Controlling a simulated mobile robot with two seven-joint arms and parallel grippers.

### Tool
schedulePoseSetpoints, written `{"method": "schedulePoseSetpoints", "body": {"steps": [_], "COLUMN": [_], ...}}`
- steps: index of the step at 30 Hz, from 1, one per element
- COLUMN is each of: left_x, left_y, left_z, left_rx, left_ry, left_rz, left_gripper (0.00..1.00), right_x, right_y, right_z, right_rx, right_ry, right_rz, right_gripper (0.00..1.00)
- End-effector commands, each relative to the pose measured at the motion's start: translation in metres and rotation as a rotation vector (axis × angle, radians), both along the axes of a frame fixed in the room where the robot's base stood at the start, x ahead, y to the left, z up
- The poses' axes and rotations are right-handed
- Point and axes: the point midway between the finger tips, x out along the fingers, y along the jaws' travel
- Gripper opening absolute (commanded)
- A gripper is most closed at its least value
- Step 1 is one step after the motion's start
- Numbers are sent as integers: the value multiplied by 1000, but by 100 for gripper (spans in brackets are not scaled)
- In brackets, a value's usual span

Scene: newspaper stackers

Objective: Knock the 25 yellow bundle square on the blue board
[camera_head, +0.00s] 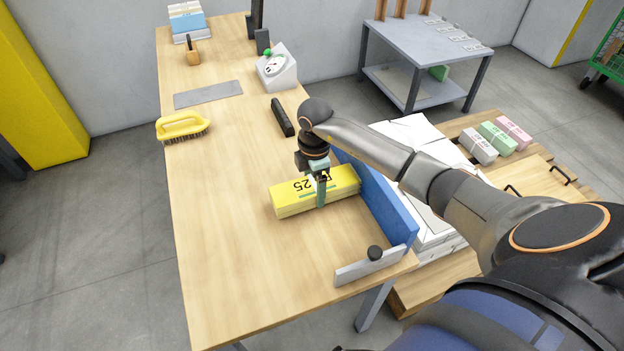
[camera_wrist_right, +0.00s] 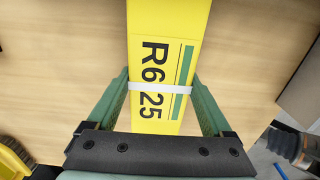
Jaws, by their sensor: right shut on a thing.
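The yellow bundle (camera_head: 288,201), marked 25 and with a white band, lies label up at the work table's right side. Its right end is close to the upright blue board (camera_head: 392,217); I cannot tell if they touch. My right gripper (camera_head: 320,187) reaches down over the bundle and is shut on it around the middle. In the right wrist view the yellow bundle (camera_wrist_right: 167,50) lies between the two green fingers of my right gripper (camera_wrist_right: 162,92), one along each long side. I cannot tell if it is lifted off the table. My left gripper is out of view.
A grey metal stop (camera_head: 368,268) with a black knob stands at the table's near right. A black bar (camera_head: 282,117), a scale (camera_head: 277,70), a grey plate (camera_head: 208,94) and a yellow brush (camera_head: 182,126) lie farther back. The table's left and near parts are clear.

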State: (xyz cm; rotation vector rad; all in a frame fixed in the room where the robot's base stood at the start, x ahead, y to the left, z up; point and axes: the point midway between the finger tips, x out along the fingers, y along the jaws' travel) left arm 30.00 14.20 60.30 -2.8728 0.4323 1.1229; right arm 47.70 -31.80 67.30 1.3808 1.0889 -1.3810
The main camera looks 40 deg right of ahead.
Motion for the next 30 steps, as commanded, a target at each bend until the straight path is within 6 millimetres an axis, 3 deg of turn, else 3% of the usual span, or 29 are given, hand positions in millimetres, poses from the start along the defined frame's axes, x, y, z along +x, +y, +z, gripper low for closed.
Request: {"method": "schedulePoseSetpoints", "body": {"steps": [30], "left_x": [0], "left_y": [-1], "left_z": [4], "left_rx": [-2], "left_ry": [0], "left_rz": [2], "left_gripper": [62], "right_x": [-2], "right_y": [-13], "right_z": [1], "right_rx": [-7], "right_ry": [-2], "right_rz": [-2], "right_gripper": [0]}}
